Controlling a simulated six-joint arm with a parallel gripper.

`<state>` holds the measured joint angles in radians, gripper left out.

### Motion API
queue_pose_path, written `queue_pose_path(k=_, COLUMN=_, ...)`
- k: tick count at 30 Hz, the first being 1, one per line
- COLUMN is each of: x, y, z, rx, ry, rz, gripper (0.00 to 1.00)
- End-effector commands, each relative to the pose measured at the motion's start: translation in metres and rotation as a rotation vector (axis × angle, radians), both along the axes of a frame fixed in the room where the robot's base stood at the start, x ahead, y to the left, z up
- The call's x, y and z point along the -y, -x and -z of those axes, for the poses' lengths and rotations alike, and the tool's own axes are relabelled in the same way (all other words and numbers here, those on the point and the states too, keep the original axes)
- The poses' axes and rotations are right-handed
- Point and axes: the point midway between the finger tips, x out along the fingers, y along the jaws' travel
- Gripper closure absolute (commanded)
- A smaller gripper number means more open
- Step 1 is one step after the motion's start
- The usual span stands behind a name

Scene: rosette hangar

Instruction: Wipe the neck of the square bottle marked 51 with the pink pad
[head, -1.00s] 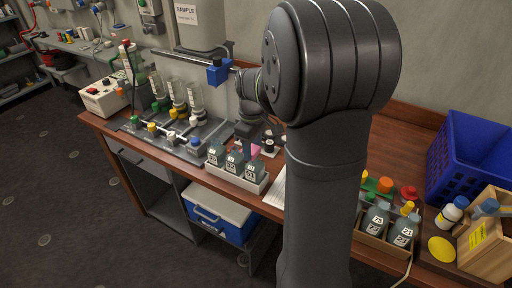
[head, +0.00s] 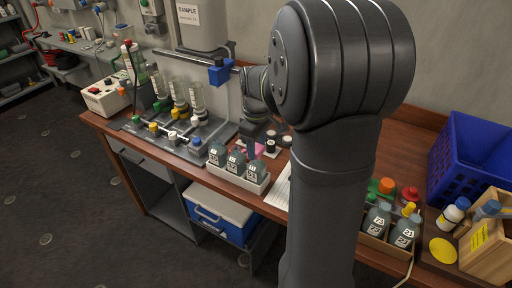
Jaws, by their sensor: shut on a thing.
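My gripper (head: 249,147) is at the back of a white tray (head: 262,188), shut on the pink pad (head: 260,149), which shows only in part behind the bottles. Three square grey-green bottles stand upright in the tray: a left one (head: 216,156), a middle one (head: 235,163) and a right one (head: 254,173). Their labels are too small to read surely, so I cannot tell which is marked 51. The gripper is close to the bottle tops; I cannot tell whether the pad touches a neck.
A rack with inverted bottles and coloured valves (head: 170,130) stands left of the tray. At right are a box of similar bottles (head: 375,245), a blue crate (head: 470,160) and a wooden caddy (head: 485,248). Paper lies right of the tray.

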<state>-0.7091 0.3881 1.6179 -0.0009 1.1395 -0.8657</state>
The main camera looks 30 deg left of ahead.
Motion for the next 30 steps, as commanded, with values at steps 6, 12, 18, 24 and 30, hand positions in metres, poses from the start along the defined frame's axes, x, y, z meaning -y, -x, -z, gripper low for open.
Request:
queue_pose_path(k=6, x=-0.001, y=0.0, z=-0.017, rx=0.002, ry=-0.002, rz=0.0, gripper=0.84)
queue_pose_path(k=12, x=-0.001, y=0.0, z=-0.031, rx=0.003, ry=-0.003, rz=0.0, gripper=0.84)
queue_pose_path(k=18, x=-0.001, y=0.0, z=-0.045, rx=0.003, ry=-0.003, rz=0.0, gripper=0.84)
queue_pose_path(k=24, x=-0.001, y=0.0, z=-0.057, rx=0.003, ry=-0.004, rz=0.0, gripper=0.84)
queue_pose_path(k=30, x=-0.001, y=0.0, z=-0.059, rx=0.002, ry=-0.003, rz=0.0, gripper=0.84)
